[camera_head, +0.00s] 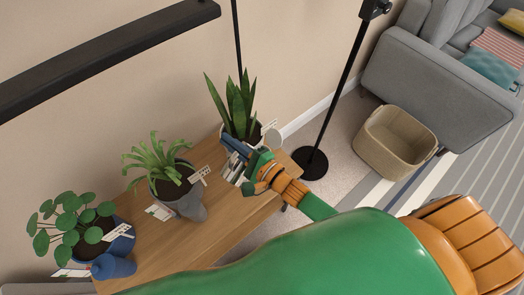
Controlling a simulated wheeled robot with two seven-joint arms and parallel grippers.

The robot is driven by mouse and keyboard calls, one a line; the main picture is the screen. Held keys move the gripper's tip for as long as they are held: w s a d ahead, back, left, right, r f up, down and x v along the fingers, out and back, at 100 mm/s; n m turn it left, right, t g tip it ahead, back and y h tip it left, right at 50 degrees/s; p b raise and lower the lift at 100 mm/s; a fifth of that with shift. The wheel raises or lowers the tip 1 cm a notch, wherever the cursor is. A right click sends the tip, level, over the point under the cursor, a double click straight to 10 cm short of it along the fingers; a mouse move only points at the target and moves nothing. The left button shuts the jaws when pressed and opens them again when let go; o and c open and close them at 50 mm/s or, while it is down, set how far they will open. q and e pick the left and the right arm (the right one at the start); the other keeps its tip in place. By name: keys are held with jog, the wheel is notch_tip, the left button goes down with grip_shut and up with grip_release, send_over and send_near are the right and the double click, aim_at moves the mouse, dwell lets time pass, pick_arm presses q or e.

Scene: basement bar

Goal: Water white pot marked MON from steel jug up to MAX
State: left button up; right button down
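A snake plant (237,103) stands at the far right end of the wooden table. Its pale pot (258,132) is mostly hidden behind my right gripper, and no MON or MAX marking can be read. My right gripper (235,147) is right in front of this pot, with its blue-grey fingers reaching to the left. A shiny silvery shape (231,170), possibly the steel jug, shows just below the fingers. The gripper covers part of it, so I cannot tell whether the fingers hold it. My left gripper is not in view.
The wooden table (165,248) also bears a grey pot (184,196) with a grey jug (192,209), and a blue pot (122,243) with a blue jug (113,267). White label cards stand by them. A black stand (313,161) and wicker basket (394,143) are beyond.

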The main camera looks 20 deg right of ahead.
jog(key=shift+s+a+f+n+b, duration=0.4)
jog(key=shift+a+f+n+b, duration=0.2)
jog(key=shift+n+b, duration=0.3)
jog(key=shift+s+a+r, duration=0.1)
jog(key=shift+a+r, duration=0.05)
jog(key=shift+r, duration=0.15)
jog(key=shift+s+a+r+n, duration=0.1)
jog(key=shift+a+n, duration=0.1)
jog(key=shift+n, duration=0.3)
jog(key=shift+s+a+n, duration=0.1)
jog(key=shift+a+n, duration=0.05)
jog(key=shift+n, duration=0.35)
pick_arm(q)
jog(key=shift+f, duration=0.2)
